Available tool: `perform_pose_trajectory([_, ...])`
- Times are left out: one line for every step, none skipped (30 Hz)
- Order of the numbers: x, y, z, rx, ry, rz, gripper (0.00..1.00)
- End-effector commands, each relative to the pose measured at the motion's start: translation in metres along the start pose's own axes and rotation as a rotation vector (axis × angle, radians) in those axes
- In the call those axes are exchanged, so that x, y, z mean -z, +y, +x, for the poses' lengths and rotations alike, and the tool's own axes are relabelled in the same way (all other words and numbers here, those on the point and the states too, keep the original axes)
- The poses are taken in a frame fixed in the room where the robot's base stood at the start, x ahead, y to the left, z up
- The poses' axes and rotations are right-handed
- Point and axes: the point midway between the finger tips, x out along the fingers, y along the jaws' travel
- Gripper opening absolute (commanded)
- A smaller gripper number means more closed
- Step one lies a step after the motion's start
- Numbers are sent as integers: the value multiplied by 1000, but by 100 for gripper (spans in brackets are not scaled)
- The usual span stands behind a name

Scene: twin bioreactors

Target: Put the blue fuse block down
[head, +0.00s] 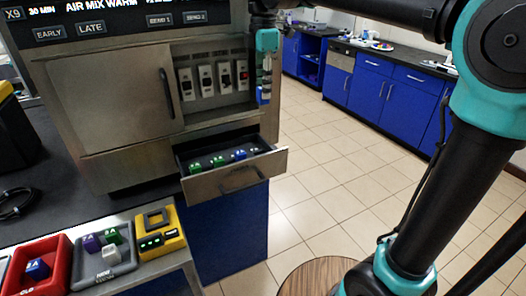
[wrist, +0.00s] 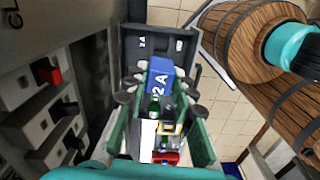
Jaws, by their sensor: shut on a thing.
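My gripper (head: 265,88) hangs in front of the open cabinet bay in the head view, above the open drawer. In the wrist view my gripper (wrist: 157,88) is shut on the blue fuse block (wrist: 159,76), which has white "2A" marking on its face. The block also shows as a small blue patch in the head view (head: 262,96). It is held in the air, apart from the drawer. Part of the drawer (wrist: 128,47) shows beyond the held block in the wrist view.
Several fuse holders (head: 206,80) line the bay, one with a red part (head: 242,75). A wooden round top (head: 310,275) is at the bottom.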

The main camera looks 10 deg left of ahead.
Motion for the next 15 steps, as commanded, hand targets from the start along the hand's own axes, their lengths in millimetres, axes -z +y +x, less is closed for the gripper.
perform_pose_trajectory([7, -6, -7, 0, 0, -45, 0])
perform_pose_trajectory([10, -8, -10, 0, 0, -66, 0])
perform_pose_trajectory([13, -10, -11, 0, 0, -87, 0])
perform_pose_trajectory([14, -11, -11, 0, 0, -98, 0])
perform_pose_trajectory([14, -12, -9, 0, 0, -104, 0])
perform_pose_trajectory([15, -12, -5, 0, 0, -109, 0])
perform_pose_trajectory([15, -12, 0, 0, 0, -110, 0])
perform_pose_trajectory([15, -12, 6, 0, 0, -110, 0])
perform_pose_trajectory([15, -12, 15, 0, 0, -109, 0])
perform_pose_trajectory([15, -12, 23, 0, 0, -109, 0])
perform_pose_trajectory([15, -12, 30, 0, 0, -109, 0])
perform_pose_trajectory([15, -12, 40, 0, 0, -108, 0])
perform_pose_trajectory([14, -12, 48, 0, 0, -108, 0])
perform_pose_trajectory([15, -12, 55, 0, 0, -108, 0])
perform_pose_trajectory([14, -12, 65, 0, 0, -107, 0])
